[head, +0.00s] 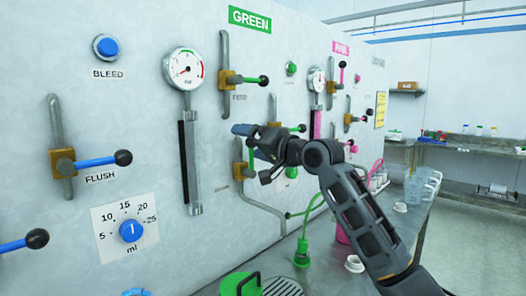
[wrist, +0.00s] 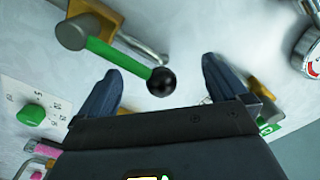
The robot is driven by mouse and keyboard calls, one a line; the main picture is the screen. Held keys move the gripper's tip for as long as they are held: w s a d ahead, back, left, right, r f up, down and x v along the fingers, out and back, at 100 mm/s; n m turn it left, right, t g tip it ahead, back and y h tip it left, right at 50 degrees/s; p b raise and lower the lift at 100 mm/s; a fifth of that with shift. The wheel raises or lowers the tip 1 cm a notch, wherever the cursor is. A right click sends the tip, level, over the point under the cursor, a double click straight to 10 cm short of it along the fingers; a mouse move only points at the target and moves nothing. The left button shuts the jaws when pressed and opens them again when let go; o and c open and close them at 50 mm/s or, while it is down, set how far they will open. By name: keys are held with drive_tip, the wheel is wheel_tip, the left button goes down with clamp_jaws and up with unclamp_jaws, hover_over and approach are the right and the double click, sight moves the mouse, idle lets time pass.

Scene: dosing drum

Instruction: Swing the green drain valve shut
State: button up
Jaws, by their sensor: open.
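The green drain valve shows in the wrist view as a brass body (wrist: 98,18) with a green lever (wrist: 115,58) ending in a black ball knob (wrist: 161,82). The lever lies roughly along the grey pipe behind it. In the head view the brass body (head: 242,171) is low under the GREEN sign, with a short green piece of lever (head: 251,157) above it; the knob is hidden by my gripper. My gripper (wrist: 162,67) is open, its fingers on either side of the knob in the picture. I cannot tell whether they touch it. In the head view my gripper (head: 243,130) is close to the panel.
The green feed valve (head: 232,78) is above my gripper, and a pressure gauge (head: 184,68) is at upper left. The blue flush valve (head: 62,160) is at far left. A green-lidded container (head: 240,285) stands on the bench below. Pink-levered valves (head: 340,85) are further right.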

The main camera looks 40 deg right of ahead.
drive_tip(key=shift+d+f+b, duration=0.3)
drive_tip(key=shift+f, duration=0.1)
drive_tip(key=shift+d, duration=0.15)
drive_tip(key=shift+d+f+b, duration=0.15)
drive_tip(key=shift+d+b, duration=0.4)
drive_tip(key=shift+d, duration=0.55)
